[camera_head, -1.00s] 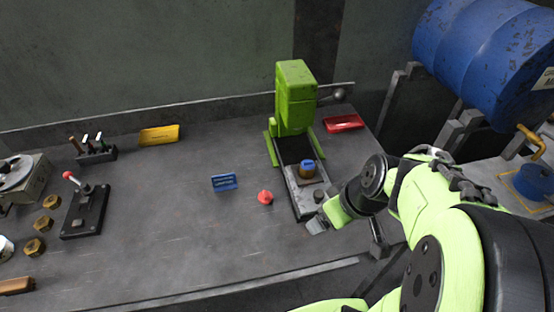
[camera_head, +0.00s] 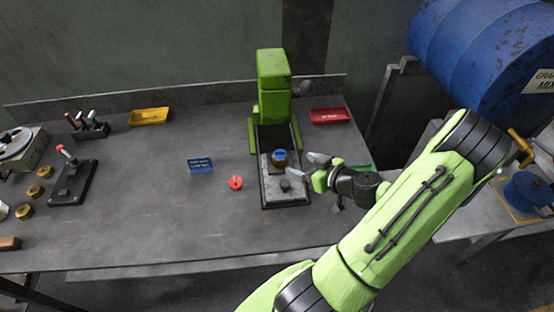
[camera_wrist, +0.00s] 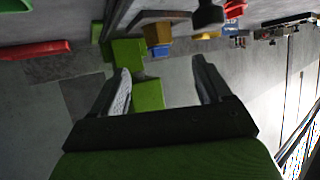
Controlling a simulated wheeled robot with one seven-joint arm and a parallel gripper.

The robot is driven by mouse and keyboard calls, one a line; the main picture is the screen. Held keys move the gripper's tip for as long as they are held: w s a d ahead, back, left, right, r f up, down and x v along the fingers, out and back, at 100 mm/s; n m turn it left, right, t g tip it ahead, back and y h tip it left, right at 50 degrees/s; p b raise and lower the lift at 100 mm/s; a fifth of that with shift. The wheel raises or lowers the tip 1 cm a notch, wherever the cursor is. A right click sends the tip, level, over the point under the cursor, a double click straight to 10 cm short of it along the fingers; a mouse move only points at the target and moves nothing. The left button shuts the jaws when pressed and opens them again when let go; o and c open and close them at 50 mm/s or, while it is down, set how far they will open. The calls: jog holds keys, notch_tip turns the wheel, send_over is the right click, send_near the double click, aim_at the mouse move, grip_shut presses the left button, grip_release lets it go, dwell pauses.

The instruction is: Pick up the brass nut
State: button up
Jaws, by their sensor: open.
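Several brass hex nuts lie in a slanted row on the left of the bench: one at the back (camera_head: 44,172), one in the middle (camera_head: 34,191) and one at the front (camera_head: 24,211). A brass piece with a blue top (camera_head: 279,158) sits on the bed of the green press (camera_head: 273,85); I cannot tell if it is a nut. It also seems to show, blurred, in the wrist view (camera_wrist: 157,35). My gripper (camera_head: 312,164) is open and empty, just right of the press bed and far from the nut row. Its two fingers (camera_wrist: 160,78) stand apart in the wrist view.
A lever on a black base (camera_head: 73,183) stands right of the nuts. A red knob (camera_head: 235,182) and a blue sign (camera_head: 201,165) lie mid-bench. A yellow tray (camera_head: 149,116) and a red tray (camera_head: 329,115) are at the back. The front middle is clear.

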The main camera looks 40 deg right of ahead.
aim_at(284, 157)
jog(key=p+x, duration=0.1)
jog(key=x, duration=0.8)
jog(key=shift+w+d, duration=0.1)
jog(key=shift+w, duration=0.1)
jog(key=shift+s, duration=0.1)
jog(key=shift+c, duration=0.8)
grip_shut()
